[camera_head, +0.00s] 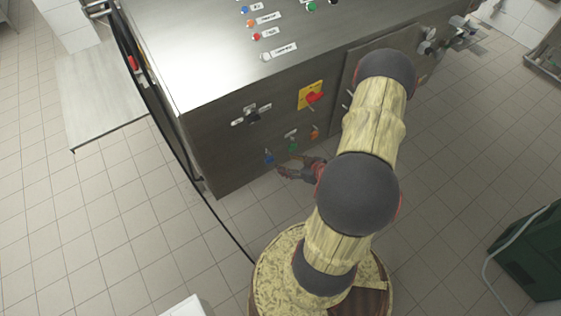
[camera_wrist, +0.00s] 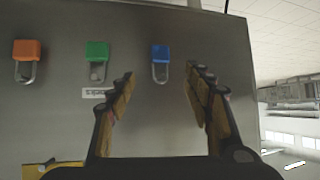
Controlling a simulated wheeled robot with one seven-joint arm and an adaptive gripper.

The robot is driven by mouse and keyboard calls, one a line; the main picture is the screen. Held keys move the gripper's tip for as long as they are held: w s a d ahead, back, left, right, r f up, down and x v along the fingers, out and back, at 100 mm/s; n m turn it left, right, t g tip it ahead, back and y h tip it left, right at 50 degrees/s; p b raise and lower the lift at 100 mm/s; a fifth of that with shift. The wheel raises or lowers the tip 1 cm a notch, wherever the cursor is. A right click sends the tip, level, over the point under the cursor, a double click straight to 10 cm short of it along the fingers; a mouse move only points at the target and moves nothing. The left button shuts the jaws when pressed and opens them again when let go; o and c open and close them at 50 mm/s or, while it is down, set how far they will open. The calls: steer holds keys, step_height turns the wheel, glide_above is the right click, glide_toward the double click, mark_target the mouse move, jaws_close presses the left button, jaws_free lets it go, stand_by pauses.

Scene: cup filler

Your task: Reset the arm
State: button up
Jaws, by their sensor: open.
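My gripper (camera_head: 290,168) is open in front of the lower front face of the steel machine (camera_head: 222,160). In the wrist view its two fingers (camera_wrist: 160,82) are spread wide with nothing held. A blue padlock (camera_wrist: 160,52) shows in line with the gap between the fingertips and appears to be beyond them. The blue padlock (camera_head: 269,158) is also just left of my gripper in the head view. My arm reaches up and bends back down to the gripper, hiding part of the machine front.
A green padlock (camera_wrist: 96,50) and an orange padlock (camera_wrist: 27,50) hang beside the blue one. A red switch on a yellow plate (camera_head: 311,96) is above them. A dark green box (camera_head: 535,255) stands at the right. Tiled floor (camera_head: 110,230) is open at left.

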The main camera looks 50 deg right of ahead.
steer(key=shift+v, duration=1.15)
